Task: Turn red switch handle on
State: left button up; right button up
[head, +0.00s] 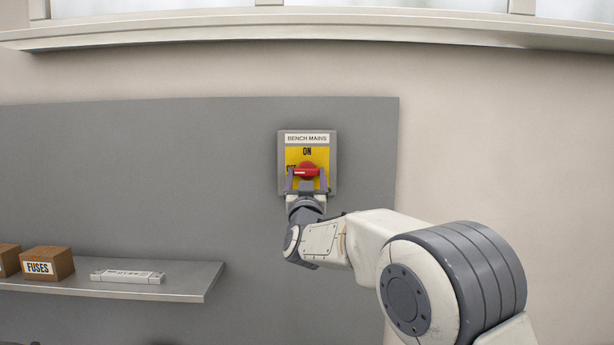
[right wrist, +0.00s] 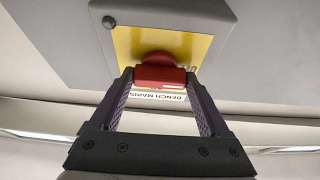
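The red switch handle (head: 306,172) lies level across the yellow plate of the BENCH MAINS switch box (head: 334,150). The ON label (head: 307,151) is above it, and an OFF label on its left is partly hidden. My right gripper (head: 306,182) reaches up from below, with one finger at each end of the handle. In the right wrist view, the handle (right wrist: 160,78) fills the space between the fingertips (right wrist: 160,80), and I see no clear gap on either side. My left gripper is not in view.
The box is mounted on a grey wall panel (head: 200,170). A shelf (head: 195,290) at lower left bears FUSES boxes (head: 46,262) and a pale flat bar-shaped item (head: 127,276). A window ledge (head: 300,27) runs above. The panel around the switch box is clear.

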jog(key=c, duration=0.5)
